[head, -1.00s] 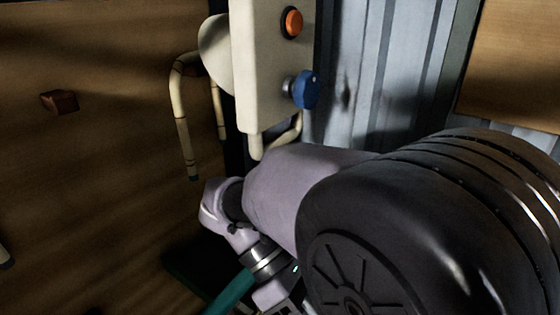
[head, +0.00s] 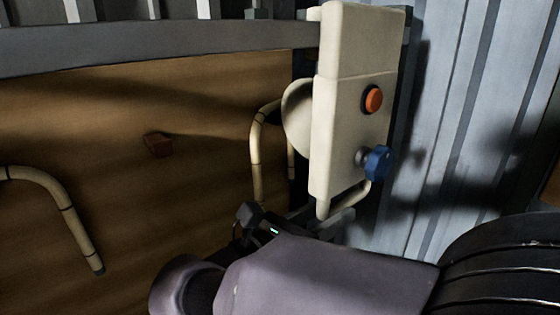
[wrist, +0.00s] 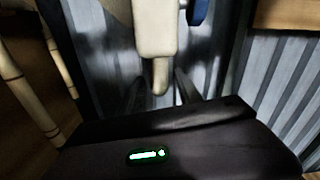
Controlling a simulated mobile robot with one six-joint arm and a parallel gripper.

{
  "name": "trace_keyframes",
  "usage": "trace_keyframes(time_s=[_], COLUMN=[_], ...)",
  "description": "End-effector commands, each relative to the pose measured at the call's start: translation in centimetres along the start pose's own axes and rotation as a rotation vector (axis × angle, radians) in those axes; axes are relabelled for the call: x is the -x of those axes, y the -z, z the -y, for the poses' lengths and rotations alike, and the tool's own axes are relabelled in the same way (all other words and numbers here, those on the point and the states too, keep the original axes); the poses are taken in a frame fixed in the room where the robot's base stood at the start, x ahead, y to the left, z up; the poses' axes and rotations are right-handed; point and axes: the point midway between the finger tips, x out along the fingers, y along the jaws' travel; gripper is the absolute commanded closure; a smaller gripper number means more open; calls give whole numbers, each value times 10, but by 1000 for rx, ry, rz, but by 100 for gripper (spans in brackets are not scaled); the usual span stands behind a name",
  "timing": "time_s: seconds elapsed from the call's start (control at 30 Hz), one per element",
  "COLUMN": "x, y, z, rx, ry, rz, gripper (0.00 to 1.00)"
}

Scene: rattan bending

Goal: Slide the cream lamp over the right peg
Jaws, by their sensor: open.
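A tall cream panel-like body (head: 335,150) stands right of centre in the head view, with an orange button (head: 373,99) and a blue knob (head: 377,162). A cream rounded disc (head: 296,118) shows behind its left side. I cannot tell which of these is the lamp, and I make out no peg for certain. A bent cream tube end (wrist: 160,76) sticks out below the panel. My gripper (wrist: 159,92) is open, its dark fingers on either side of that tube end in the wrist view. I cannot tell whether the tube is between them in depth.
Bent rattan canes stand left of the panel (head: 256,155) and at far left (head: 55,200). A small red-brown block (head: 158,145) sits on the brown wooden surface (head: 150,225). A grey rail (head: 150,42) crosses the top left. Corrugated grey metal (head: 455,130) rises behind, to the right.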

Motion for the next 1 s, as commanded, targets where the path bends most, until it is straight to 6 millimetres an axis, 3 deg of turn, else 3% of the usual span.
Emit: trace_keyframes(time_s=[0.2,0.57,0.8,1.0], x=[-33,-41,-41,-41], y=[-1,0,0,0], z=[1,0,0,0], rx=[-1,-1,-1,-1], ry=[3,0,0,0], rz=[-1,-1,-1,-1], gripper=[59,59,100,100])
